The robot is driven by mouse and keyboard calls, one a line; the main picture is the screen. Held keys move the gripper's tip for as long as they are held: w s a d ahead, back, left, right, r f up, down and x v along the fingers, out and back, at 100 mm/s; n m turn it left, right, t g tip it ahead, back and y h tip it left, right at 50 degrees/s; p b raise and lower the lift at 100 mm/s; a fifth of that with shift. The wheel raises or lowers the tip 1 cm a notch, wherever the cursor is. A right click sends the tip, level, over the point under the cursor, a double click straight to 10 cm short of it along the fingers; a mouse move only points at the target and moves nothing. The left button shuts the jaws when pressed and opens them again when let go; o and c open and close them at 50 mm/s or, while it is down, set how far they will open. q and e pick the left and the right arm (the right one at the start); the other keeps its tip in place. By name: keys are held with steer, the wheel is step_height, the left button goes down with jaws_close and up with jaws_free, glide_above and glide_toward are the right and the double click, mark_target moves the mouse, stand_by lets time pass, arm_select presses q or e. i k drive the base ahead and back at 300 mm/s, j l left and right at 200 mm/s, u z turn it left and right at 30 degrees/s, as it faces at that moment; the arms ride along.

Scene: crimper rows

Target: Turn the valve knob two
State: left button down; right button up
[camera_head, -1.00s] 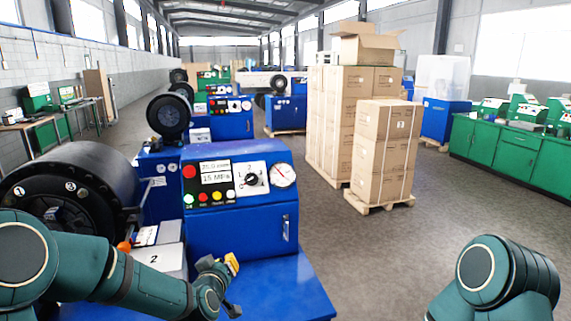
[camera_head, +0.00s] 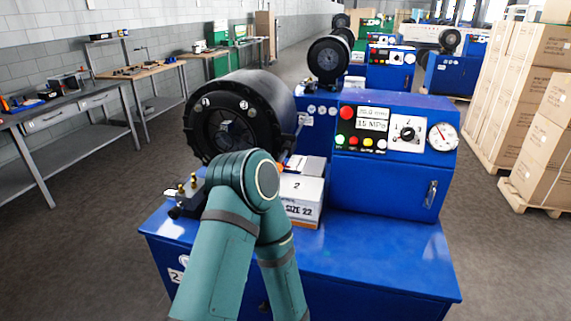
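The blue crimping machine (camera_head: 395,190) stands in the middle of the head view. A black rotary knob (camera_head: 407,132) sits on a white dial plate on its panel, with marks too small to read fully. A small black block with brass-coloured fittings (camera_head: 188,192) sits at the bench's left front corner; I cannot tell whether it carries a valve knob. One of my arms, apparently the left, rises from the bottom and bends in front of the black crimping head (camera_head: 240,115). Its gripper does not show. My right gripper is also out of view.
A box marked 2 (camera_head: 301,198) stands on the blue bench top (camera_head: 375,250), partly behind my arm. The bench's right front is clear. A pressure gauge (camera_head: 442,137) and coloured buttons are on the panel. Workbenches (camera_head: 65,115) stand left; stacked cartons (camera_head: 535,110) right.

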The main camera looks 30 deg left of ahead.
mark_target(175, 212)
steer(key=u, duration=1.6)
